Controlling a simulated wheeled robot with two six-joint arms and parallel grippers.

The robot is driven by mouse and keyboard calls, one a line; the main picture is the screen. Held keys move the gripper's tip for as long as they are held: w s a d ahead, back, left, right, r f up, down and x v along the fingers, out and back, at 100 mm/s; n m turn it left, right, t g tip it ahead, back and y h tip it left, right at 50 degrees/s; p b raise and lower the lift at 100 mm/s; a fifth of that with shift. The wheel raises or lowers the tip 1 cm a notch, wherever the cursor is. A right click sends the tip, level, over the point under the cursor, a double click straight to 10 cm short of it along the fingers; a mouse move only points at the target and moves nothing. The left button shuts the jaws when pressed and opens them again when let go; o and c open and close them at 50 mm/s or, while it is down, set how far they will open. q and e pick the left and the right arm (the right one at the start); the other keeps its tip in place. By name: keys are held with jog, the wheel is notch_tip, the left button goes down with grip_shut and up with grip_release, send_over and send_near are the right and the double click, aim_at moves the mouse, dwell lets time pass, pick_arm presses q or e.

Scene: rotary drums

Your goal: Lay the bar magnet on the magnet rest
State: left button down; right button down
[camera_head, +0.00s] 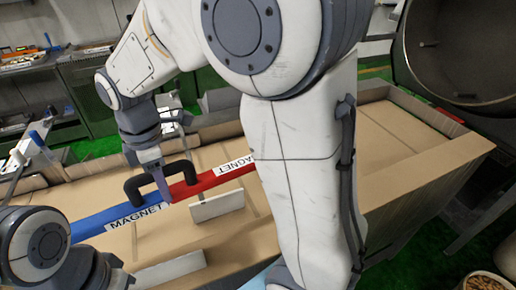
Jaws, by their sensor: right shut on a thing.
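The bar magnet (205,182) is a long bar, blue at its left end and red toward the right, with white MAGNET labels and a black handle (134,188). My right gripper (157,180) is shut on the handle from above. The bar lies slantwise over the tan surface; whether it touches anything below cannot be told. Its right end is hidden behind my right arm. A pale upright plate (217,205) and another pale plate (172,272) stand near it; I cannot tell whether they belong to the magnet rest. My left arm shows at lower left, its gripper out of view.
A cardboard-coloured bin rim (440,158) bounds the tan area at right. A large grey drum (462,45) stands at upper right. A container of brown pieces (486,284) is at lower right. My right arm blocks the middle.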

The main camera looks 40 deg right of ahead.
jog(key=w+d+r+n+p, duration=0.3)
jog(key=w+d+n+p, duration=1.2)
jog(key=n, duration=1.8)
jog(key=w+d+f+m, duration=0.1)
jog(key=w+d+m, duration=0.2)
jog(key=d+m, duration=0.45)
jog(key=w+d+f+m, duration=0.1)
jog(key=w+d+m, duration=0.1)
jog(key=d+m, duration=0.6)
jog(key=s+d+f+p, duration=0.4)
jog(key=s+f, duration=0.6)
jog(key=f, duration=0.1)
jog(key=shift+s+f+m, duration=0.15)
jog(key=shift+f+m, duration=0.15)
jog(key=shift+m, duration=0.15)
